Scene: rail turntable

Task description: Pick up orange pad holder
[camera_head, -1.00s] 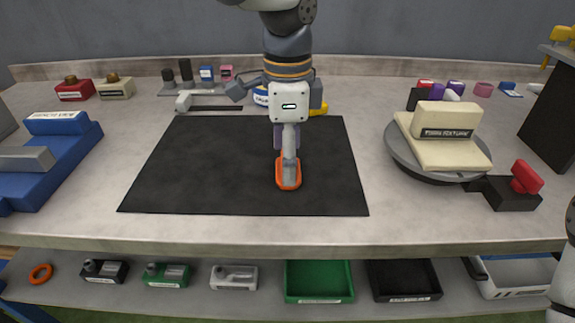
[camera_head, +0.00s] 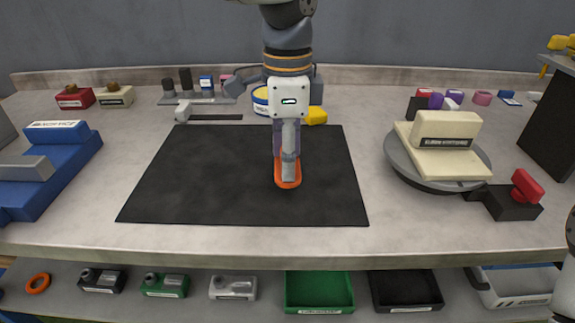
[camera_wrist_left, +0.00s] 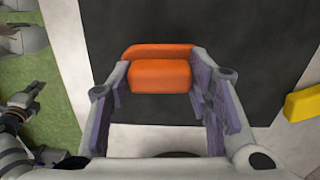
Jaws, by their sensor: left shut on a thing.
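The orange pad holder (camera_head: 288,184) is over the black mat (camera_head: 200,185), near the mat's front middle in the head view. My left gripper (camera_head: 288,166) comes down from above and is shut on it. In the left wrist view the orange pad holder (camera_wrist_left: 160,74) sits between the two fingertips of my left gripper (camera_wrist_left: 163,80), with the black mat behind it. It seems held slightly above the mat, but the gap is hard to see. Most of its top is hidden by the fingers in the head view. My right gripper is out of view.
A round turntable (camera_head: 400,165) with a cream fixture (camera_head: 445,130) stands right of the mat. A blue fixture (camera_head: 50,165) is at the left. A yellow block (camera_head: 316,116) and a tin (camera_head: 260,100) are behind the gripper. The mat around the holder is clear.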

